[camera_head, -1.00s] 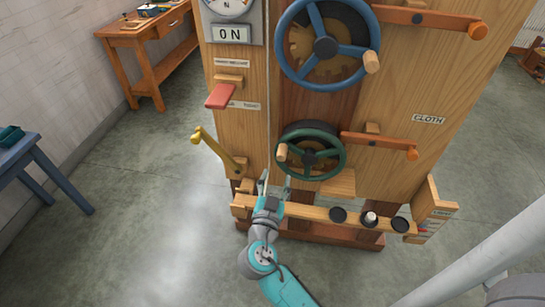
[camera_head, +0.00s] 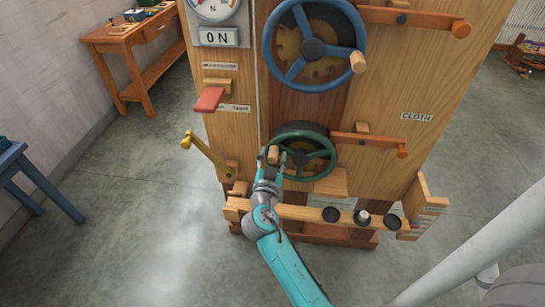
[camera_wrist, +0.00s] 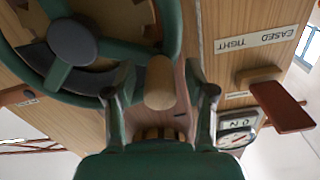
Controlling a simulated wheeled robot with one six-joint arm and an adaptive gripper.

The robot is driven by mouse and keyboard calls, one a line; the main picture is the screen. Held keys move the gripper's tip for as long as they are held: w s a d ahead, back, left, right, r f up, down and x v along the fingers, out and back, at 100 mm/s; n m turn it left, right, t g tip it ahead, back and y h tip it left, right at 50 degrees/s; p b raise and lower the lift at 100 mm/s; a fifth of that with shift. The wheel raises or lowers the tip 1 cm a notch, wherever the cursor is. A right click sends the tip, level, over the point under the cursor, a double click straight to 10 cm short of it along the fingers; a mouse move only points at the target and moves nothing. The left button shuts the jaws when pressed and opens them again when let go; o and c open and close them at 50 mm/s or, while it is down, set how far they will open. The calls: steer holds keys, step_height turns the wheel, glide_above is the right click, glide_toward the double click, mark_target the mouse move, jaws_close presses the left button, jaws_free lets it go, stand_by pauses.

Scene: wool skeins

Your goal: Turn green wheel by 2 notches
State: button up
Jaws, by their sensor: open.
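The green wheel (camera_head: 305,152) is mounted on the front of the wooden machine. Its wooden handle knob (camera_head: 273,154) sits at the left of the rim. My gripper (camera_head: 270,160) is open at this knob. In the wrist view, the green wheel (camera_wrist: 72,45) fills the upper left, with its dark hub. The wooden knob (camera_wrist: 159,82) stands between the two fingers of my gripper (camera_wrist: 160,92), with a visible gap on both sides.
The blue wheel (camera_head: 313,47) with its own knob is above. A red lever (camera_head: 208,99) and a yellow lever (camera_head: 204,154) are at the left. An orange lever (camera_head: 370,143) is right of the green wheel. A wooden ledge (camera_head: 300,212) with black knobs is below.

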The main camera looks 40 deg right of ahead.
jaws_close()
steer(key=shift+r, duration=0.1)
steer(key=shift+s+d+r+m, duration=0.25)
steer(key=shift+r+m, duration=0.15)
steer(key=shift+m, duration=0.25)
steer(key=shift+s+d+r+m, duration=0.1)
steer(key=shift+s+r+m, duration=0.25)
steer(key=shift+m, duration=0.3)
steer(key=s+d+r+m, duration=0.3)
steer(key=s+m, duration=0.3)
steer(key=m, duration=0.4)
steer(key=shift+d+r, duration=0.25)
steer(key=shift+d, duration=0.65)
